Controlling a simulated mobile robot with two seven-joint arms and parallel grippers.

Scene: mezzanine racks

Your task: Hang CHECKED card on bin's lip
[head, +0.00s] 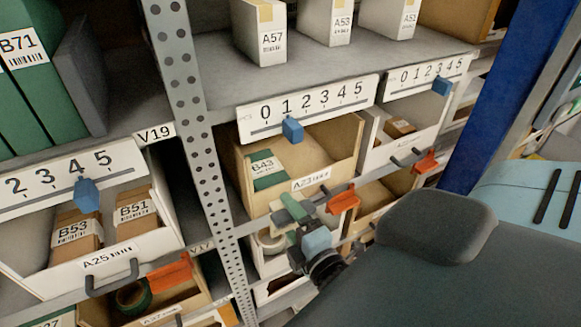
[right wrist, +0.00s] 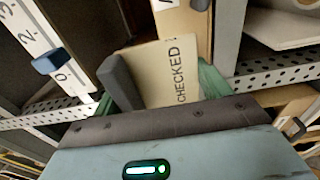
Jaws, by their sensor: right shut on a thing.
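The CHECKED card (right wrist: 158,72) is a cream card with dark lettering, standing in the jaws of my right gripper in the right wrist view. In the head view my right gripper (head: 300,220) is in front of and just below the front wall of the cream bin labelled A23 (head: 335,176). I cannot make out the card clearly in the head view. The bin's lip shows, and I see no contact between it and the card. My left gripper is not in view.
A perforated grey post (head: 190,120) stands left of the A23 bin. White number strips with blue sliders (head: 292,129) hang above the bins. Orange tabs (head: 342,200) stick out at the bin fronts. The white A25 bin (head: 110,262) is at the left, and a blue upright (head: 490,95) at the right.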

